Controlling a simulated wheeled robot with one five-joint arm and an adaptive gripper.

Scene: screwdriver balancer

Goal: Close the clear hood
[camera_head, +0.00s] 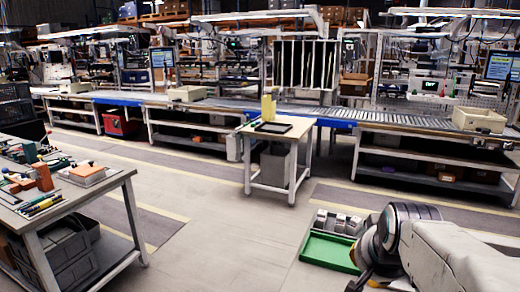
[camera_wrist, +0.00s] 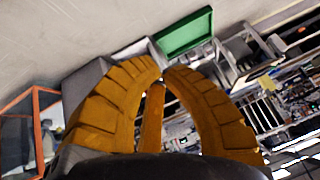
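In the wrist view, my gripper (camera_wrist: 161,72) has ribbed orange fingers curved inward, with their tips together and nothing seen between the tips. An orange-framed, see-through structure (camera_wrist: 33,118) stands at the left edge of the wrist view, to the left of my fingers and apart from them. It may be the clear hood, but it is cut off by the picture edge and I cannot tell whether it is open. No clear hood can be made out in the head view. There my arm fills the lower right corner, and my fingers are not clearly seen.
A green tray (camera_head: 328,252) beside grey bins lies near my arm; green also shows in the wrist view (camera_wrist: 185,34). A workbench with tools (camera_head: 120,178) stands at left, a small table (camera_head: 283,135) in the middle, and a roller conveyor (camera_head: 400,119) behind. The floor between is clear.

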